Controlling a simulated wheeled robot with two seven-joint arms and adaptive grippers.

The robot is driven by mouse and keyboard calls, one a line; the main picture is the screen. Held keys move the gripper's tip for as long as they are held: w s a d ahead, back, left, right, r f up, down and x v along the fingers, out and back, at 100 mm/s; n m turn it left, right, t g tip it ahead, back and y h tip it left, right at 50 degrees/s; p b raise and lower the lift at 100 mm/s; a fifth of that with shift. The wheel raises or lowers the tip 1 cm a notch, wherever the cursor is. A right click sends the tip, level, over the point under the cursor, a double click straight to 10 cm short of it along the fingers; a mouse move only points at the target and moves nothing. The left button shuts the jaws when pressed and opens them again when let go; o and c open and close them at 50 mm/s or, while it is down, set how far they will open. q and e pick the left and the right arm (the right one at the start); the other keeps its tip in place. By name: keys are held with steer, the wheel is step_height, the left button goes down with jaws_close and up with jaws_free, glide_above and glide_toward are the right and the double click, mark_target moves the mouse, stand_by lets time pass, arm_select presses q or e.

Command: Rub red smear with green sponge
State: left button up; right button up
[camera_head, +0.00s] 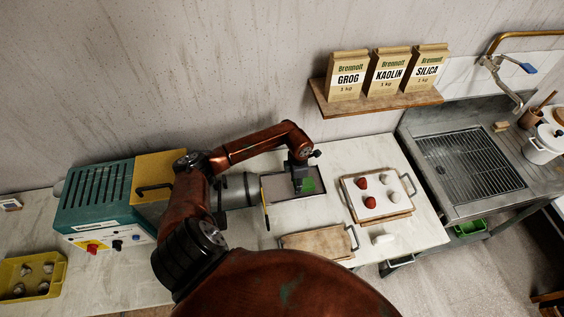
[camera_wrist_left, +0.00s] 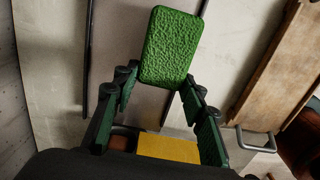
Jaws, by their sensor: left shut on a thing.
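My left gripper (camera_head: 301,182) is shut on the green sponge (camera_head: 309,185) and holds it over the grey tray (camera_head: 279,189) on the counter. In the left wrist view the sponge (camera_wrist_left: 170,46) stands out between the fingertips of my left gripper (camera_wrist_left: 158,88), over the grey surface (camera_wrist_left: 114,60). I cannot tell whether the sponge touches that surface. I see no red smear in either view; the sponge and gripper hide part of the tray. My right gripper is not in view.
A teal and yellow machine (camera_head: 108,198) stands left of the grey tray. A tray with red and white lumps (camera_head: 354,213) sits to the right. A wooden board (camera_head: 311,243) with a metal handle lies in front. A metal sink (camera_head: 455,198) is further right.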

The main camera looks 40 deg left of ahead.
arm_select(q)
steer(key=shift+r+p, duration=0.4)
steer(key=shift+r, duration=0.5)
step_height(320, 180, up, 2)
steer(key=shift+r+p, duration=0.15)
steer(key=shift+p, duration=0.4)
steer(key=shift+r+p, duration=0.3)
steer(key=shift+r, duration=0.25)
steer(key=shift+d, duration=0.1)
